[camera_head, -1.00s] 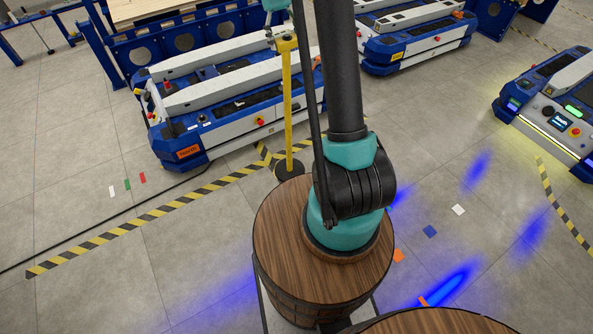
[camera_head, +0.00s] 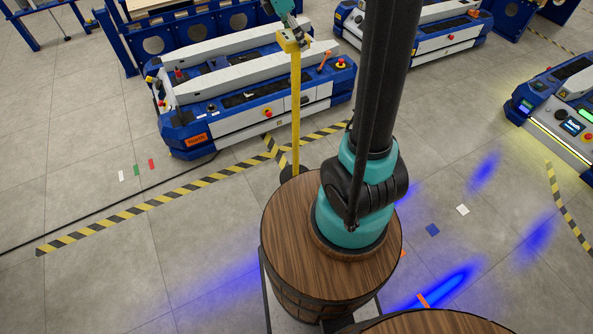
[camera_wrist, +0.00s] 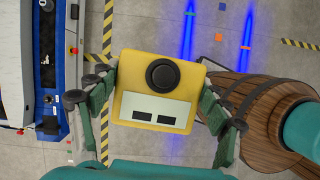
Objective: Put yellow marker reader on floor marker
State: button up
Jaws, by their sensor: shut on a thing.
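The yellow marker reader (camera_head: 295,110) is a tall thin yellow post with a flat head. In the wrist view its yellow head (camera_wrist: 122,75) shows a black round knob and a pale panel with two dark windows. My gripper (camera_head: 293,38) is shut on the head, its fingers on both sides. The reader's foot is partly hidden behind my wooden barrel-like base, and I cannot tell whether it touches the floor. Small floor markers lie on the grey floor: white (camera_head: 121,175), green (camera_head: 136,170) and red (camera_head: 151,164) at left; blue (camera_head: 432,230) and white (camera_head: 463,210) at right.
A blue and white lift cart (camera_head: 250,120) stands just behind the reader. Another cart (camera_head: 420,40) is at the back and a third (camera_head: 565,110) at the right. Black and yellow tape (camera_head: 180,195) crosses the floor. Blue light streaks mark the right floor. The left floor is mostly clear.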

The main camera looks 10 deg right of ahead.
aim_at(293, 86)
jog(key=shift+s+r+n, duration=0.1)
jog(key=shift+s+n, duration=0.25)
jog(key=shift+n, duration=0.25)
notch_tip(293, 86, down, 20)
dwell(0.7)
jog(key=o, duration=1.9)
jog(key=shift+a, duration=0.1)
